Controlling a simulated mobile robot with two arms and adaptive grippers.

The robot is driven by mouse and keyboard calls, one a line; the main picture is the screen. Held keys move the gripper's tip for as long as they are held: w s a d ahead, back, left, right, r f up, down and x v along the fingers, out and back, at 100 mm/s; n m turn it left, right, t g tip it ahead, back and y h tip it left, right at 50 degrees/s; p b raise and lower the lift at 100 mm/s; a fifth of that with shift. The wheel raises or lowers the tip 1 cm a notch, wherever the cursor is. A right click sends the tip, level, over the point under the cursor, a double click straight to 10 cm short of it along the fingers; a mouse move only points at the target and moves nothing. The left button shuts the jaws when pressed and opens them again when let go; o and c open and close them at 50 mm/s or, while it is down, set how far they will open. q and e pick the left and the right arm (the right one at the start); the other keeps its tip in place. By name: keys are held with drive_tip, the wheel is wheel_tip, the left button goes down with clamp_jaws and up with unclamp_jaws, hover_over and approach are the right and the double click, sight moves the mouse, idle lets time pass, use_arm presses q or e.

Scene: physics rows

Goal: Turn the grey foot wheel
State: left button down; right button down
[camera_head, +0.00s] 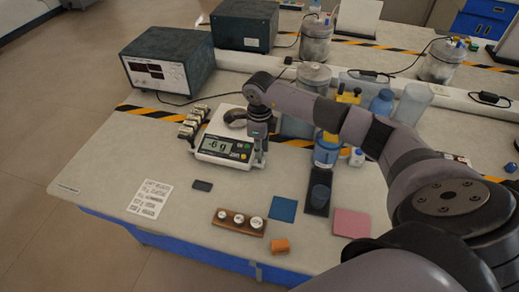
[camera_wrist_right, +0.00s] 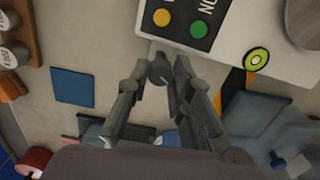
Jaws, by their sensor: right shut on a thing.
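The white scale (camera_head: 225,148) stands on the bench, its display reading what looks like -6 g. In the right wrist view its panel (camera_wrist_right: 225,25) shows a yellow and a green button and a round green-ringed bubble level (camera_wrist_right: 256,59). The grey foot wheel (camera_wrist_right: 160,70) is at the scale's near corner, between the fingertips of my right gripper (camera_wrist_right: 161,77). The gripper is shut on it. In the head view my right gripper (camera_head: 259,157) points down at the scale's right front corner, and the wheel is hidden there. My left gripper is not in view.
A wooden block with several weights (camera_head: 238,222), a blue square (camera_head: 283,209), an orange block (camera_head: 280,246) and a pink pad (camera_head: 351,223) lie in front. A blue-labelled jar (camera_head: 326,152) stands right of the gripper. A power supply (camera_head: 168,62) stands behind left.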

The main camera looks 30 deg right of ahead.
drive_tip(key=shift+m, duration=0.6)
drive_tip(key=shift+w+r, duration=0.1)
drive_tip(key=c, duration=1.4)
unclamp_jaws()
wheel_tip(320, 180, up, 12)
drive_tip(key=shift+f, duration=0.1)
